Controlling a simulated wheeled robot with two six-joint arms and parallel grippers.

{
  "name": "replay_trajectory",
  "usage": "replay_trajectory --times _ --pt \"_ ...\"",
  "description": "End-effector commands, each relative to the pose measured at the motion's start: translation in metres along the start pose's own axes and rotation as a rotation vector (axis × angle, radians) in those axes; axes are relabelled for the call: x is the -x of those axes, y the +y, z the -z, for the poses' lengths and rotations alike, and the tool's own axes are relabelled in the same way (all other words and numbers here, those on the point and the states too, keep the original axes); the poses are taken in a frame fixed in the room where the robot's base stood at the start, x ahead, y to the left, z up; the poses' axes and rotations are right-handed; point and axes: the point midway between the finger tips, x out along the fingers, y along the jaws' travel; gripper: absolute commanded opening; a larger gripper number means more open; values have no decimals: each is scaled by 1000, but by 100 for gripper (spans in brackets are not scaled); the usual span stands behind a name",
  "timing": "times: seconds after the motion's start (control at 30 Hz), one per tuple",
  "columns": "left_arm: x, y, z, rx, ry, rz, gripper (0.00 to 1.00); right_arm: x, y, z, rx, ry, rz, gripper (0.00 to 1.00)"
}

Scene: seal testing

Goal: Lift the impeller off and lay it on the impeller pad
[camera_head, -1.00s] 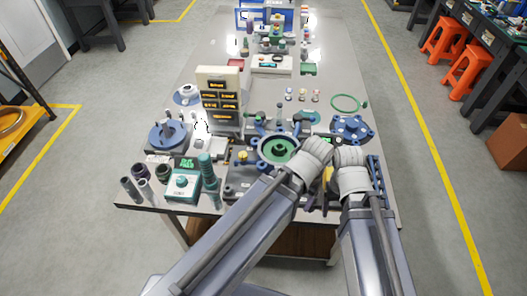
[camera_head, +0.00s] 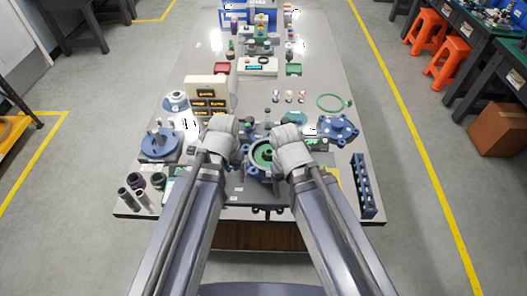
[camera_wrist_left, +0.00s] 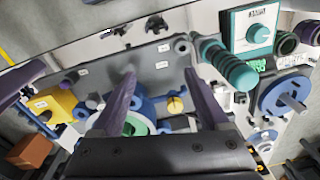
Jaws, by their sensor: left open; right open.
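The green impeller (camera_head: 263,154) sits in the round blue pump housing (camera_head: 252,172) on a dark plate at the table's front. It also shows in the left wrist view (camera_wrist_left: 137,125), partly covered by my gripper. My left gripper (camera_wrist_left: 163,95) is open, its fingers spread with the housing seen between and beyond them; I see nothing held. In the head view its wrist is just left of the housing. My right gripper (camera_head: 287,123) is open, close to the housing's right side, its fingertips largely hidden by its wrist. I cannot single out the impeller pad.
A blue disc with a shaft (camera_head: 158,144) stands at the left. A blue flanged cover (camera_head: 338,129) and a blue rack (camera_head: 364,185) are at the right. Dark cylinders (camera_head: 136,197) crowd the front-left corner.

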Motion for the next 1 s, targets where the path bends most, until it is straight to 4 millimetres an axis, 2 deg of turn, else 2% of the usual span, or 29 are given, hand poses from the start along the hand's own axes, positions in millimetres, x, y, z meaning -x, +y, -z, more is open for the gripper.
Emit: replay_trajectory --times 0.03,0.17,0.2,0.27,0.4,0.5,0.67,0.83,1.0 --pt "13 -5 7 1 11 -8 78 14 1 -1 0 0 0 73" --pt "32 -10 33 -53 58 -39 78 32 3 -2 0 0 0 73" --pt "37 -7 45 -97 79 -52 78 37 4 -2 0 0 0 73" --pt "41 3 62 -178 111 -69 78 40 4 -2 0 0 0 73" --pt "45 33 95 -376 177 -97 78 42 4 -2 0 0 0 73" --pt "47 55 111 -496 214 -111 78 42 4 -2 0 0 0 73" --pt "49 74 122 -595 244 -120 78 42 4 -2 0 0 0 73" --pt "46 75 122 -602 246 -120 78 39 4 -2 0 0 0 73" --pt "32 77 124 -601 246 -120 78 25 2 -1 0 0 0 73"
